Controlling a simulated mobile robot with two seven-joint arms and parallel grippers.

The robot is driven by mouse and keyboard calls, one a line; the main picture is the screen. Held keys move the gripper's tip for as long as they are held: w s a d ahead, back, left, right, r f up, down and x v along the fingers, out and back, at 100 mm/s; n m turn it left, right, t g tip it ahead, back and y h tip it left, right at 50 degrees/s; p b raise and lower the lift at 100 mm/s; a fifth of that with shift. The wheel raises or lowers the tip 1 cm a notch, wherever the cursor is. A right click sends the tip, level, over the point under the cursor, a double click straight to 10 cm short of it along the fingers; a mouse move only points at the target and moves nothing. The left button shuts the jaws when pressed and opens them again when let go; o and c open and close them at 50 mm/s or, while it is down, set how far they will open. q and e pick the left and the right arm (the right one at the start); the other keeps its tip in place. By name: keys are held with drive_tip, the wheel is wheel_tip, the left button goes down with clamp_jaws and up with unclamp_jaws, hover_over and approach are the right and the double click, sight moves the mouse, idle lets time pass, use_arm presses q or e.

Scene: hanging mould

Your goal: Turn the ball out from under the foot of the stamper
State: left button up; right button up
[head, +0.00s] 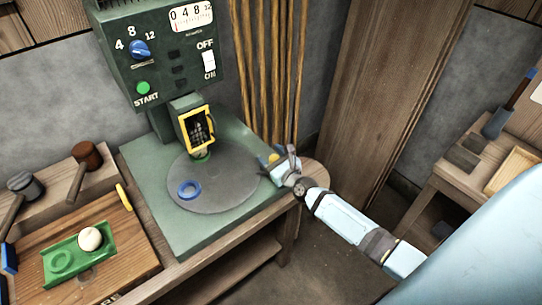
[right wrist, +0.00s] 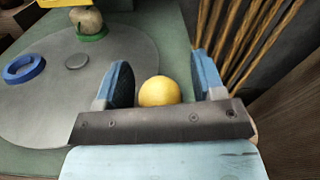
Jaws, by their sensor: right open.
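The green stamper (head: 150,60) stands at the back, with its yellow-framed foot (head: 196,130) above the grey round plate (head: 215,190). A beige ball (right wrist: 88,20) sits in a green ring (right wrist: 92,36) on that plate, under the foot; in the head view the foot largely hides it. A blue ring (head: 188,190) lies on the plate, and it also shows in the right wrist view (right wrist: 24,69). My right gripper (head: 279,158) is open at the plate's right side. A yellow ball-shaped knob (right wrist: 160,92) is between its fingers; touch cannot be told. My left gripper is out of view.
A wooden tray (head: 120,273) at left holds a green mould (head: 60,262) with a pale ball (head: 90,238). Mallets (head: 87,156) lie behind it. Wooden poles (head: 272,60) stand behind my right gripper. A bench with tools (head: 465,185) is at right.

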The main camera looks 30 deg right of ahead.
clamp_jaws()
drive_tip(key=shift+s, duration=0.1)
